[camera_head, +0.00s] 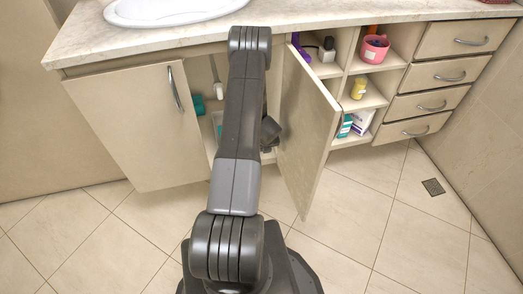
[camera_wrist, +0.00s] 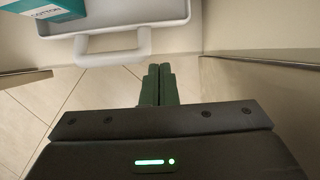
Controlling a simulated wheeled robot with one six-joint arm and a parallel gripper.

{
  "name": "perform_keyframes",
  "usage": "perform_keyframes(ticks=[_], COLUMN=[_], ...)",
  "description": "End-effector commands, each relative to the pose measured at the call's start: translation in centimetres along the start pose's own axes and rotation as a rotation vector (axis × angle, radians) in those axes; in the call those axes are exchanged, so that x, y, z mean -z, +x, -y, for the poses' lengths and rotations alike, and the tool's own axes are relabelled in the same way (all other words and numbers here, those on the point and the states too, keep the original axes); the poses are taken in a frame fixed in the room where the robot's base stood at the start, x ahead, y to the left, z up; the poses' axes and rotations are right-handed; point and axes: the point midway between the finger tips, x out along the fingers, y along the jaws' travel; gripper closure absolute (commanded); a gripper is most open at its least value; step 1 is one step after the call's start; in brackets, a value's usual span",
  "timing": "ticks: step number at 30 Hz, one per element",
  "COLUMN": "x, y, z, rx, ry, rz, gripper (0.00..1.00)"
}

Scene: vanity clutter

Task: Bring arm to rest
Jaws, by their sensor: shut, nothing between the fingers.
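My gripper shows in the wrist view (camera_wrist: 159,72) with its two dark fingers together and nothing between them. In the head view my arm reaches forward to the vanity, and the gripper itself is mostly hidden behind the arm links. In the wrist view a white-grey tray or basket (camera_wrist: 113,48) with a handle lies just beyond the fingertips. A teal and white box marked cotton (camera_wrist: 40,8) is in it. The open cabinet door (camera_head: 306,130) stands to the right of my arm.
The left cabinet door (camera_head: 135,122) is beside my arm. Open shelves hold a pink cup (camera_head: 374,49), a yellow bottle (camera_head: 358,89) and boxes (camera_head: 358,122). Drawers (camera_head: 443,73) are at the right. The countertop (camera_head: 330,14) with a sink (camera_head: 172,10) is above. The tiled floor (camera_head: 400,215) is clear.

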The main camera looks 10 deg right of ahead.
Motion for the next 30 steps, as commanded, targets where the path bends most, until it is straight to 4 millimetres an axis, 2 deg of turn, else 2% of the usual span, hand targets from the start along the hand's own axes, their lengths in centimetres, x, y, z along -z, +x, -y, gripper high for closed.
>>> perform_keyframes(ticks=[1,6,12,23,26,30], x=[-0.1,-0.1,0.0,0.0,0.1,0.2], y=[-1.2,-3.5,-4.4,-4.2,-3.4,-1.3], z=[0.0,0.0,0.0,0.0,-0.1,-0.1], rx=[0.000,0.000,0.000,0.000,-0.001,-0.001], ry=[0.000,-0.001,-0.001,-0.001,-0.001,-0.002], rz=[0.001,0.000,0.000,0.000,-0.002,-0.002], gripper=[1.00,1.00,1.00,1.00,1.00,1.00])
